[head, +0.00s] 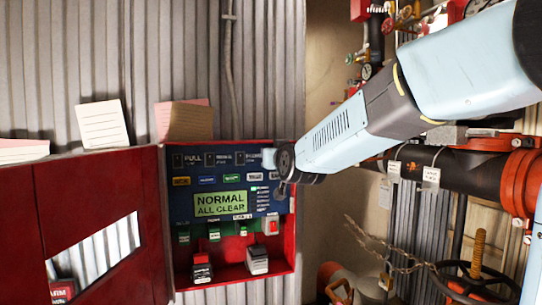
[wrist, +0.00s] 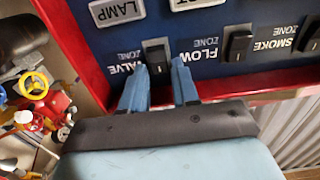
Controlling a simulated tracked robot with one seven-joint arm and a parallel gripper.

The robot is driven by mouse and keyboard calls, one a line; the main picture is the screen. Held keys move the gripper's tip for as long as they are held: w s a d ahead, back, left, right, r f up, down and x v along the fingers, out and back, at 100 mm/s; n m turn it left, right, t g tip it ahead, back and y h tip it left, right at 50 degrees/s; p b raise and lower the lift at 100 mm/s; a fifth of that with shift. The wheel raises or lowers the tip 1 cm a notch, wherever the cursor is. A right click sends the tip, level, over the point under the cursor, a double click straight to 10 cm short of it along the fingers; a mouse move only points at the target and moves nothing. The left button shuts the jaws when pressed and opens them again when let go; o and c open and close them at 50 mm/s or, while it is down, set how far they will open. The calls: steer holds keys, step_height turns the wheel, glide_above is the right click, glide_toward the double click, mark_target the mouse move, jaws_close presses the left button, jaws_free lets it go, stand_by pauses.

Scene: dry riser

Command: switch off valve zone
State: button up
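The valve zone switch (wrist: 157,55) is a small black rocker on the blue panel, beside the VALVE ZONE lettering in the wrist view, where the panel appears turned over. My gripper (wrist: 158,84) is open, with its two blue fingers apart just below the switch in the picture, one toward each side of it. Nothing shows between the fingers. I cannot tell whether they touch the switch or panel. In the head view, my arm's end covers the right end of the switch row on the panel (head: 182,210), so the valve zone switch and fingertips are hidden there.
The flow zone switch (wrist: 238,45) is right of my fingers, with the smoke zone switch (wrist: 312,38) beyond. The red cabinet door (head: 100,190) hangs open at left. Red-and-black pipework (head: 460,180) and a valve wheel (head: 478,282) stand at right.

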jaws_close()
steer(key=shift+f, duration=0.1)
steer(key=shift+s+f+t+y, duration=0.1)
steer(key=shift+f+t+y, duration=0.15)
steer(key=shift+t, duration=0.6)
steer(key=shift+f+t+y, duration=0.2)
steer(key=shift+t+y, duration=0.05)
steer(key=shift+t, duration=0.6)
steer(key=shift+o, duration=1.8)
jaws_free()
steer(key=v, duration=1.4)
steer(key=shift+f, duration=0.1)
